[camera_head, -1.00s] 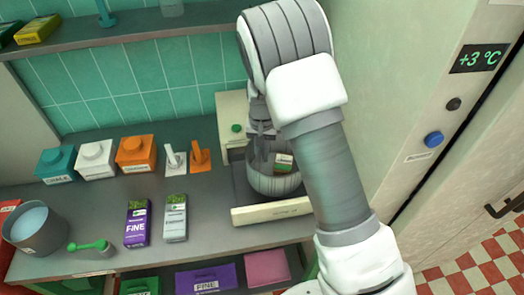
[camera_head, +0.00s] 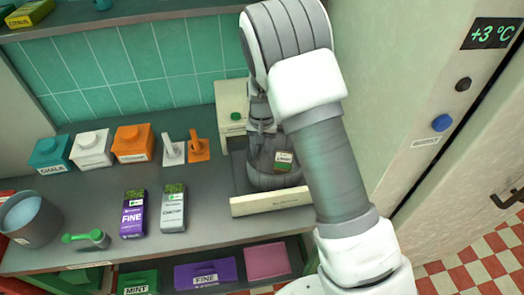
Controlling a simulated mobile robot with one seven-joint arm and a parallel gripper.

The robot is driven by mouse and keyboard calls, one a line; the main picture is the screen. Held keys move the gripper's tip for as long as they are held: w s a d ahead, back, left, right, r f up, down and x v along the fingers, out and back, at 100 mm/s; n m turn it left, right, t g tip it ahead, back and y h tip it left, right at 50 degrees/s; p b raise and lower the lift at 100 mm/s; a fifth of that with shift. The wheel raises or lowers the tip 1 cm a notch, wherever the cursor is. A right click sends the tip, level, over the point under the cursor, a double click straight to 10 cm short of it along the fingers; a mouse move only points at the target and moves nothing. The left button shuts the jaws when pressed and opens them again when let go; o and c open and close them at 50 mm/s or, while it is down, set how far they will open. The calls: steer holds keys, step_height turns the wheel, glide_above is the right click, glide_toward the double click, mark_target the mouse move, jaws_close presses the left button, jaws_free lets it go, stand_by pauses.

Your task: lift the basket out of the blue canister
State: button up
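A teal-blue lidded box (camera_head: 50,153) with a label reading "CHALK" stands at the left back of the counter, the nearest match to a blue canister. I cannot make out a basket in it. My gripper (camera_head: 262,135) is at the right, far from that box, pointing down over a dark grey rounded pot (camera_head: 272,178). A small green, white and red labelled block (camera_head: 284,161) shows in the pot beside the fingers. My arm hides part of the pot. The fingers are too small and dark to show whether they are open or hold anything.
The pot sits in a cream appliance (camera_head: 270,202). White (camera_head: 92,149) and orange (camera_head: 133,143) boxes, two upright-handled tools (camera_head: 198,150), purple (camera_head: 134,214) and grey (camera_head: 172,208) packets, a green-handled scoop (camera_head: 86,239) and a grey bucket (camera_head: 32,222) stand on the counter. A fridge is at right.

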step_height(320, 180, up, 17)
steer(key=shift+r+b, duration=0.2)
steer(key=shift+b, duration=0.15)
stand_by(0.3)
steer(key=s+d+r+n+t+y, duration=0.1)
steer(key=s+d+r+t, duration=0.1)
steer(key=s+d+r, duration=0.55)
steer(key=s+d+r+t, duration=0.2)
steer(key=s+d+r, duration=0.25)
steer(key=s, duration=0.65)
steer(key=s+d+f+t+h, duration=0.1)
steer(key=s+d, duration=0.1)
steer(key=s, duration=0.6)
steer(key=shift+s+d+n+t, duration=0.25)
steer(key=shift+n+t, duration=0.05)
steer(key=shift+n, duration=0.1)
steer(key=shift+a+f, duration=0.1)
steer(key=shift+a, duration=0.05)
